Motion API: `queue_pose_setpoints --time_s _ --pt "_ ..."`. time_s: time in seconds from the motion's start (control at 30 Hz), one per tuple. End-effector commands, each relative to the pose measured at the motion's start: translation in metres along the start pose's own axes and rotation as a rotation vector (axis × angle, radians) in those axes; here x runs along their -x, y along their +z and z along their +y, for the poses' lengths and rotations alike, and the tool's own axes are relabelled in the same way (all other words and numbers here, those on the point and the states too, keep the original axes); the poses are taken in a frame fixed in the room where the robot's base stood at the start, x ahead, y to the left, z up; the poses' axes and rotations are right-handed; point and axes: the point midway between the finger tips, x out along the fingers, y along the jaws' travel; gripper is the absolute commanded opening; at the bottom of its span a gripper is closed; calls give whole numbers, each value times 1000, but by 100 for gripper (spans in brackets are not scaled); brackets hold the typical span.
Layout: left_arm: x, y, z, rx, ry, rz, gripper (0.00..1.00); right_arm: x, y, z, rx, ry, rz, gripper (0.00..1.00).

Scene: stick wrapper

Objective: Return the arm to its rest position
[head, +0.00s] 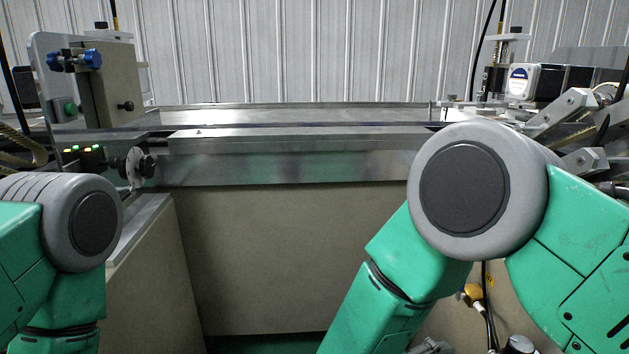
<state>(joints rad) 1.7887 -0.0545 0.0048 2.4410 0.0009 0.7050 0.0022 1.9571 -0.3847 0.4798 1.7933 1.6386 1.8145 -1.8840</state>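My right arm (590,270) comes in from the right. Its grey elbow joint (463,187) stands in front of the machine, and its green forearm runs down and to the left, out of the bottom edge. My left arm (25,265) shows at the lower left. Its grey joint (93,225) is lower in the picture than the right one, and its lower link points down out of view. Neither gripper is in the picture, so I cannot see whether they are open, shut or holding anything.
The wrapping machine spans the view, with a long metal rail (300,168) and beige front panel (290,255). A beige box with blue knobs (110,85) stands at left. Metal brackets (570,110) crowd the right, partly behind my arm. Space between my arms looks clear.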

Motion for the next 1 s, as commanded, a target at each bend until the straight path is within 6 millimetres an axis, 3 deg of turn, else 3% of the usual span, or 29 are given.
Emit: queue_pose_setpoints --time_s 0.37,0.67,0.77,0.83,1.0 --pt "0 -1 0 0 0 2 55 -44 -14 -41 -222 -114 211 0" --pt "0 0 0 0 0 1 55 -70 -9 -107 -422 -403 386 0" --pt "0 0 0 0 0 1 55 -74 8 -144 -488 -591 409 0" --pt "0 0 0 0 0 1 55 -70 30 -175 -528 -762 390 0" --pt "0 0 0 0 0 1 55 -45 105 -236 -572 -1157 207 0"
